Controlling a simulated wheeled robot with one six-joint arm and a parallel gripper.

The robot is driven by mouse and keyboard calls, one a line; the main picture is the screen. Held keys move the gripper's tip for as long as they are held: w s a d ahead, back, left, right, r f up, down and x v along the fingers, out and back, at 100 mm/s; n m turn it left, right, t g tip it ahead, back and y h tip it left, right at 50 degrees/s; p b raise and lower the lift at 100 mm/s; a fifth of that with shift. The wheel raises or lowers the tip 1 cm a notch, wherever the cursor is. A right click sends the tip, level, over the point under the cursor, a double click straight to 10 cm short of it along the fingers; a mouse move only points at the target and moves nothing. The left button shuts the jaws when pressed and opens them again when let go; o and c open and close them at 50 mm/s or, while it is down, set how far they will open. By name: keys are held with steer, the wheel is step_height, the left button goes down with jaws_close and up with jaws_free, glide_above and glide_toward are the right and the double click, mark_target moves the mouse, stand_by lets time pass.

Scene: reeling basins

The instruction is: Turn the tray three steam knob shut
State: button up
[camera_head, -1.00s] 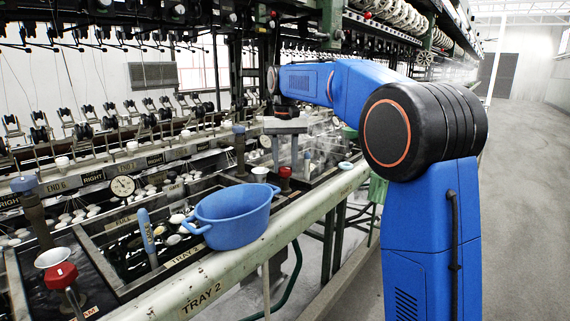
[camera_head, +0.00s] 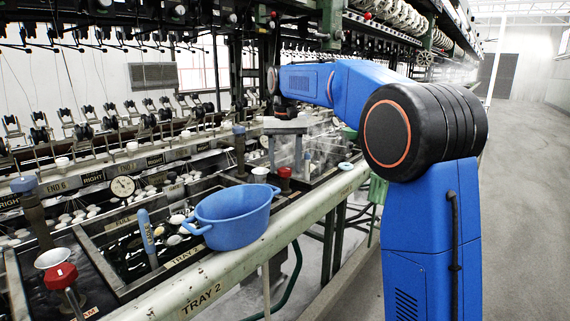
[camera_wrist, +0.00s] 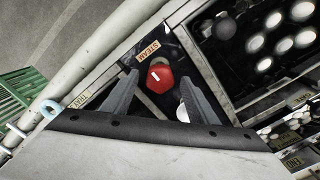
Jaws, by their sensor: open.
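The steam knob (camera_wrist: 160,77) is red with a white mark, next to a STEAM label (camera_wrist: 147,51) in the wrist view. In the head view a red knob (camera_head: 284,172) stands below my gripper (camera_head: 286,150). In the wrist view my gripper (camera_wrist: 160,86) is open, with one dark finger on each side of the knob and gaps showing between. The head view shows the fingertips above the knob, apart from it. The tray's number label is only partly readable in the wrist view.
A blue two-handled basin (camera_head: 233,216) stands on the bench by the TRAY 2 rail (camera_head: 205,297). Another red knob (camera_head: 61,276) is at the front left. A white cup (camera_head: 260,173) stands close to the knob below my gripper. The floor at right is clear.

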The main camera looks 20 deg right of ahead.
mark_target(285, 168)
step_height(285, 168, up, 17)
steer(key=shift+r, duration=0.2)
stand_by(0.5)
steer(key=s+d+f+n+t, duration=0.15)
steer(key=s+f, duration=0.35)
steer(key=s, duration=0.5)
steer(key=s+d+f+m+t, duration=0.1)
steer(key=s+d+f, duration=0.25)
steer(key=s, duration=0.75)
steer(key=s+f+t, duration=0.1)
steer(key=s+f, duration=1)
steer(key=f, duration=0.2)
steer(key=s+d+f+n+t, duration=0.1)
steer(key=s+f, duration=1)
steer(key=f, duration=0.2)
steer(key=shift+f, duration=0.4)
